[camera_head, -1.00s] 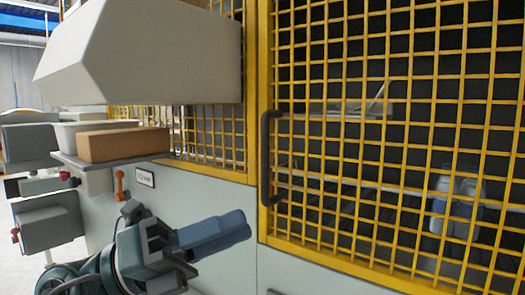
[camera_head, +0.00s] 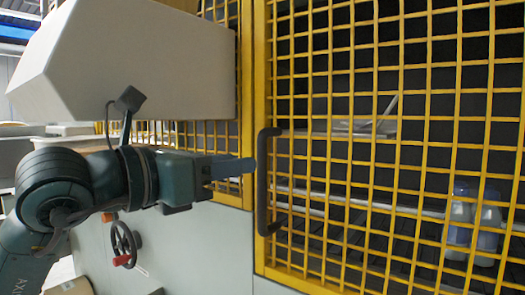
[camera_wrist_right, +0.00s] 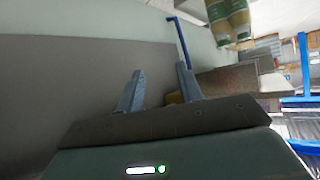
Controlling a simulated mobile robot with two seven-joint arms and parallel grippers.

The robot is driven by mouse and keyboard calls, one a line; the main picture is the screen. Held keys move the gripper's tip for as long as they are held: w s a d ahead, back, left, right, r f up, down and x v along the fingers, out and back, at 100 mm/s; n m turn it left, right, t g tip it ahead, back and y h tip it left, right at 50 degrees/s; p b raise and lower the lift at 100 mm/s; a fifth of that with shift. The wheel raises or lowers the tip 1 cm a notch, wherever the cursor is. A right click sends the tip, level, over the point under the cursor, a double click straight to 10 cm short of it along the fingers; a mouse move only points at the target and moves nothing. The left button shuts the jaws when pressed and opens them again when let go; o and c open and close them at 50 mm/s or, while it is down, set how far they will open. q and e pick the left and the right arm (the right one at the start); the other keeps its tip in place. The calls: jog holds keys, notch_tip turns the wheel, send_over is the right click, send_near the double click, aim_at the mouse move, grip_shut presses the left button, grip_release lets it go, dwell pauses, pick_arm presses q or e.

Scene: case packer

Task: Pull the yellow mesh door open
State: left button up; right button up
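The yellow mesh door (camera_head: 340,52) fills the right half of the head view and sits flush in its frame. Its dark upright handle (camera_head: 263,185) is on the door's left edge. My left gripper (camera_head: 246,168) points right at handle height, with its blue-grey fingertips close to the left side of the handle. I cannot tell whether they touch it. The fingers overlap from this side, so their gap is hidden. My right gripper (camera_wrist_right: 159,72) shows in the right wrist view with its two fingers apart and nothing between them.
A large pale housing (camera_head: 150,62) hangs above my left arm. A handwheel with a red knob (camera_head: 122,245) is below that arm. White bottles (camera_head: 459,220) stand behind the mesh. In the right wrist view, a grey surface (camera_wrist_right: 90,75) lies ahead and a blue bar (camera_wrist_right: 178,38) rises beyond the fingers.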

pick_arm(q)
jog(key=p+x, duration=0.1)
jog(key=x, duration=0.5)
jog(key=shift+w+d+p, duration=0.2)
jog(key=shift+w+p, duration=0.05)
jog(key=shift+p, duration=0.05)
grip_shut()
